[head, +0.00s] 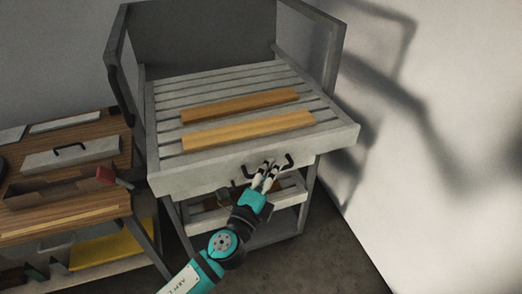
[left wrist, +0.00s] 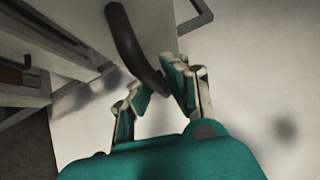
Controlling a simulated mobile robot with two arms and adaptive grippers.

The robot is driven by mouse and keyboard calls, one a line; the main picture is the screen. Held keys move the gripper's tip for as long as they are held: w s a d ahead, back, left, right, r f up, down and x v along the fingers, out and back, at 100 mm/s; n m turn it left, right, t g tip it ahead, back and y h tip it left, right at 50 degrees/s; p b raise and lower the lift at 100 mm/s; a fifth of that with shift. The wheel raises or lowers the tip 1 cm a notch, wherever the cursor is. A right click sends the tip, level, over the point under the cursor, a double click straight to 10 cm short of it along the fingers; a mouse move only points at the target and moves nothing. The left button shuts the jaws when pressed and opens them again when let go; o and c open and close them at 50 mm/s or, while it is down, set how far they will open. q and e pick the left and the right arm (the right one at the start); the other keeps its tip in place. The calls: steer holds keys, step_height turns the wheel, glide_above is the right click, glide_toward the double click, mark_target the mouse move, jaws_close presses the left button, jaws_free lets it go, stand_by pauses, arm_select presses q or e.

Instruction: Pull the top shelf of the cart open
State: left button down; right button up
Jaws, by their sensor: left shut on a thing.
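The cart's top shelf (head: 345,137) is a grey slatted tray with a pale front panel. Its front sticks out past the cart's front posts. A dark curved handle (head: 289,161) is on the front panel. My left gripper (head: 266,169) is at this handle, with its fingers hiding the handle's middle. In the left wrist view the dark handle (left wrist: 133,45) runs down between the fingers of my left gripper (left wrist: 160,88), which is shut on it. My right gripper is not in view.
Two wooden slats (head: 245,131) lie on the top shelf. A lower shelf (head: 285,197) of the cart is below. A wooden workbench (head: 75,197) with a grey toolbox lid (head: 70,155) stands close at the left. A pale wall (head: 440,170) is at the right.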

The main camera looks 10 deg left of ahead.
arm_select(q)
steer(key=s+d+b, duration=0.1)
steer(key=s+d, duration=0.3)
steer(key=s, duration=0.2)
steer(key=shift+s+d+f, duration=0.15)
steer(key=shift+s+f, duration=0.2)
steer(key=c, duration=1.4)
jaws_free()
steer(key=shift+w, duration=0.1)
steer(key=shift+r, duration=0.15)
steer(key=v, duration=1.2)
